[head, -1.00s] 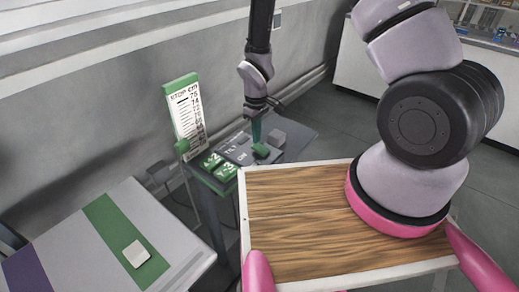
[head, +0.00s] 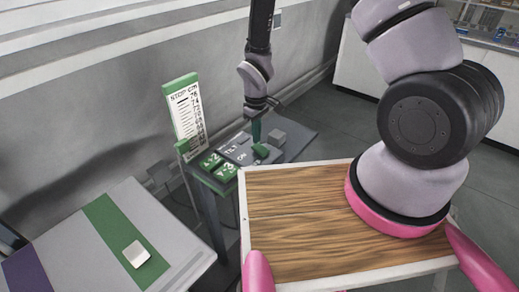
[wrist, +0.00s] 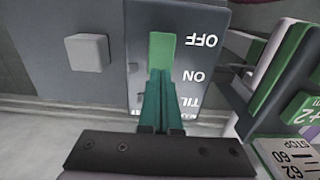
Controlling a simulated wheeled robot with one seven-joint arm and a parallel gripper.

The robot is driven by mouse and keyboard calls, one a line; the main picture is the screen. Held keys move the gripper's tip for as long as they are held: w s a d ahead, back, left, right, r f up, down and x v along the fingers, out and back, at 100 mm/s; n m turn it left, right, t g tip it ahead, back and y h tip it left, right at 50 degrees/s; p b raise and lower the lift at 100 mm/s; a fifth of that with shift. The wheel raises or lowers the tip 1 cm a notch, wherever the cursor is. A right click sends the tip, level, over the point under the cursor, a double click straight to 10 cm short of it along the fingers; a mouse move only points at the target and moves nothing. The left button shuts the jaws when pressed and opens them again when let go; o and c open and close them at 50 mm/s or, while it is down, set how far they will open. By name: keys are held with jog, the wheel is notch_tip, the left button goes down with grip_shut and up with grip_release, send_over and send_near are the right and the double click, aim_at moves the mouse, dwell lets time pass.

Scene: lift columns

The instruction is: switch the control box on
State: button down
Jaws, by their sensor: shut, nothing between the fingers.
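The control box (head: 240,150) is a dark grey panel on a stand beyond the wooden board, with OFF, ON and TILT lettering. Its green switch piece (head: 261,150) also shows in the wrist view (wrist: 161,50), level with the OFF label; the lettering is upside down there. My gripper (head: 256,139) is shut and empty, pointing down at the panel. In the wrist view my fingertips (wrist: 161,75) overlap the near edge of the green piece, around the level of the ON label. I cannot tell whether they touch it. The fingers hide the panel beneath them.
A grey block (wrist: 87,52) sits beside the switch. Green +2 and -3 keys (head: 211,160) and a green-edged scale marked STOP CM (head: 187,115) stand left of the panel. A table with a green stripe and white block (head: 136,254) is at lower left. The wooden board (head: 300,210) is nearest me.

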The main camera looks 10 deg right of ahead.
aim_at(257, 145)
jog(key=shift+f, duration=1)
dwell(0.3)
jog(key=shift+r, duration=3.5)
jog(key=shift+r, duration=0.15)
jog(key=w+d+r+m+t+y, duration=0.1)
jog(key=d+r+m+t, duration=0.3)
jog(key=r, duration=0.8)
jog(key=d+r+m+g, duration=0.15)
jog(key=d+r, duration=0.45)
jog(key=r, duration=0.7)
jog(key=s+d+r+m+t, duration=0.2)
jog(key=s+d+r+m, duration=0.2)
jog(key=s+r, duration=0.3)
jog(key=s+d+r+m+t+y, duration=0.1)
jog(key=s+d+r+m+t, duration=0.1)
jog(key=s+r, duration=0.6)
jog(key=shift+d+r+m+t, duration=0.35)
jog(key=shift+d+r+m, duration=0.45)
jog(key=shift+d, duration=0.25)
